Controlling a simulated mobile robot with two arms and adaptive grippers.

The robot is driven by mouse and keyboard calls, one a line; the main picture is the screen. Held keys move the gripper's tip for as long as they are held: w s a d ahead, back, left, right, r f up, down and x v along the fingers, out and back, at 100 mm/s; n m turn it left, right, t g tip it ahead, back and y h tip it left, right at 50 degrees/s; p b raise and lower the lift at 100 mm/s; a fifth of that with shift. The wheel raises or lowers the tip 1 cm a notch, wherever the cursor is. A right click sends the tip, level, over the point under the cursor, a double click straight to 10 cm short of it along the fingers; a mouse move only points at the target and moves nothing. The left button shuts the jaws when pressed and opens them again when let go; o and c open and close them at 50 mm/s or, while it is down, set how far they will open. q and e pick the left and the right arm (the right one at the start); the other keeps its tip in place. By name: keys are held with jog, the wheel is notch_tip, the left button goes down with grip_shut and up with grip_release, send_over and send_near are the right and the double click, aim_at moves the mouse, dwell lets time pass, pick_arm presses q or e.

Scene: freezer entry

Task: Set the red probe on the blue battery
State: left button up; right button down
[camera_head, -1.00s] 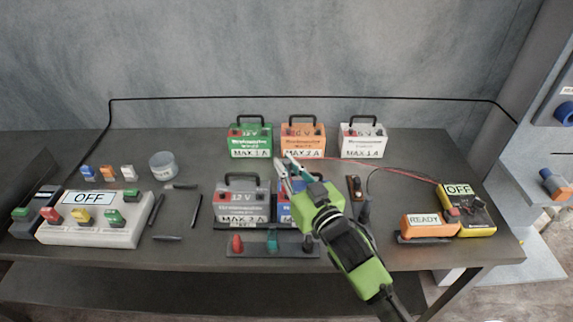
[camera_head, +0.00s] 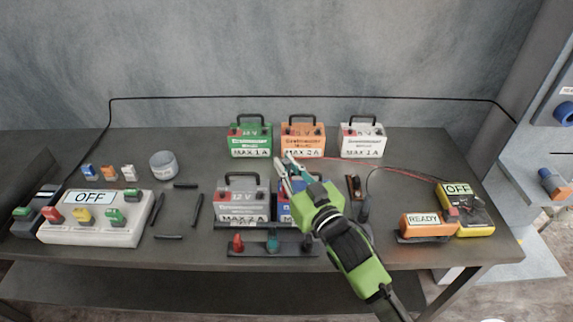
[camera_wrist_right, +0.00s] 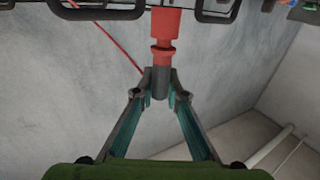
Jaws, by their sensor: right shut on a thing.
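My right gripper (camera_head: 284,165) is shut on the red probe (camera_wrist_right: 162,50), which shows between its fingertips (camera_wrist_right: 160,88) in the right wrist view. In the head view the probe is too small and covered to make out clearly. The blue battery (camera_head: 284,212) stands just right of a grey 12 V battery. My right gripper and wrist hide most of it, including its terminals. The fingertips appear over or behind its top; I cannot tell whether the probe touches it. My left gripper is not in view.
Green (camera_head: 250,140), orange (camera_head: 303,140) and white (camera_head: 363,141) batteries stand behind. The grey battery (camera_head: 242,204) is close left. A red cable (camera_head: 400,171) runs right to the yellow meter (camera_head: 466,215), marked OFF. An orange READY box (camera_head: 425,224) stands beside it.

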jog(key=shift+f+b, duration=0.75)
jog(key=shift+f, duration=0.7)
dwell(0.3)
jog(key=c, duration=2)
grip_release()
jog(key=shift+r, duration=0.1)
jog(key=shift+o, duration=0.2)
jog(key=v, duration=1.2)
